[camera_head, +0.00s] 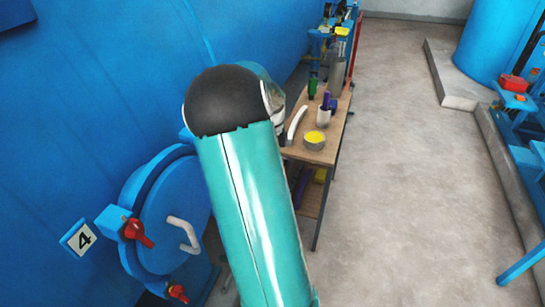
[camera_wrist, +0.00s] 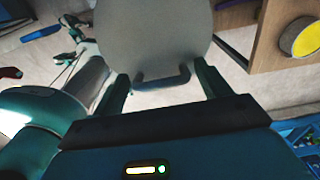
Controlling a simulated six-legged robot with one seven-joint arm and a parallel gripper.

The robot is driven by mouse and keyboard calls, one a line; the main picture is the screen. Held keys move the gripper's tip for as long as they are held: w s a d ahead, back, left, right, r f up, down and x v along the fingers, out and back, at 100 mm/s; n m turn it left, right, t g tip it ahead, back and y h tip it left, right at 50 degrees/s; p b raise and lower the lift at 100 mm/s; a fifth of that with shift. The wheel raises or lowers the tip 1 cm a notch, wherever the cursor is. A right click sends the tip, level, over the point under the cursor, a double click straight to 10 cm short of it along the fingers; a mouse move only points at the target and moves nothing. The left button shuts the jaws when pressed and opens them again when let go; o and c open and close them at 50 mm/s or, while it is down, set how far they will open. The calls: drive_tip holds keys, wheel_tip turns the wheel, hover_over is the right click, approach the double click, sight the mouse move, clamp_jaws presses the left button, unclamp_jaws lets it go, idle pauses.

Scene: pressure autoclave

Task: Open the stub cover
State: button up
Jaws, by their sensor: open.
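A round blue cover (camera_head: 158,210) on the blue wall shows at the lower left of the head view, partly hidden by my teal arm. It has a white bent handle (camera_head: 184,234) and red knobs (camera_head: 137,232) at its edge. My gripper (camera_wrist: 163,72) is open in the wrist view and hidden behind my arm in the head view. A grey rounded plate (camera_wrist: 152,35) with a dark bent bar (camera_wrist: 163,78) lies ahead of it, the bar appearing between the fingers. I cannot tell whether this plate is the cover or whether the fingers touch the bar.
A wooden table (camera_head: 300,153) stands right of my arm, carrying a yellow-topped round tin (camera_head: 314,140), a white curved piece (camera_head: 297,122) and bottles. A number 4 plate (camera_head: 80,239) is on the wall. Grey floor (camera_head: 410,190) is open to the right, bounded by a raised concrete edge.

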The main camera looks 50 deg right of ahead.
wheel_tip(320, 180, up, 14)
idle(0.4)
drive_tip(key=shift+f, duration=0.1)
idle(0.5)
